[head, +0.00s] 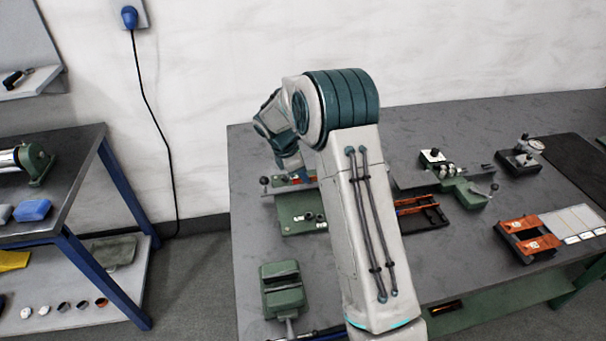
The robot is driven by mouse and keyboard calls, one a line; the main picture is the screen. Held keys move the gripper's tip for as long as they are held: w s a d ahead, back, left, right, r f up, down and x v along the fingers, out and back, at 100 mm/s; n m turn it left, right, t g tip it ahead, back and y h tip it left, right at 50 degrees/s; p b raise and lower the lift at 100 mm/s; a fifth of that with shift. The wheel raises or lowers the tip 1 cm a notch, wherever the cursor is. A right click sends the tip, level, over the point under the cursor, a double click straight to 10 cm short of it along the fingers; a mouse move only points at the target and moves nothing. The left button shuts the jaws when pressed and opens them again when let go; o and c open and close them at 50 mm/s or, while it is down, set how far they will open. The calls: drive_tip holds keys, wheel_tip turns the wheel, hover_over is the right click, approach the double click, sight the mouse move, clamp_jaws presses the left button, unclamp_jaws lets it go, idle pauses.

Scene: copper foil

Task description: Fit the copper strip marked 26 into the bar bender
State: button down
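My gripper (296,174) hangs at the back left of the grey bench, low over a green bench tool (302,214) with a ball-ended lever. My arm hides part of both. A small orange patch (301,179) shows by the fingertips; I cannot tell whether it is a held strip. Copper-coloured strips with pale marks lie in a dark rack (513,240) at the right; the numbers are too small to read. More orange pieces (420,205) lie in a dark tray right of my arm. Another green lever tool (466,193) stands behind them. I cannot tell which tool is the bar bender.
A green vise (284,291) stands at the bench's front left. A dial gauge (522,154) stands at the back right, near a dark mat (572,160). Pale plates (572,222) lie beside the rack. A separate blue-legged table (55,190) is at the left.

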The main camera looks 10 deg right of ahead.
drive_tip(key=c, duration=2)
unclamp_jaws()
drive_tip(key=shift+r, duration=0.15)
drive_tip(key=shift+r+p, duration=1.25)
drive_tip(key=shift+r, duration=0.15)
drive_tip(key=o, duration=0.5)
drive_tip(key=shift+o, duration=0.2)
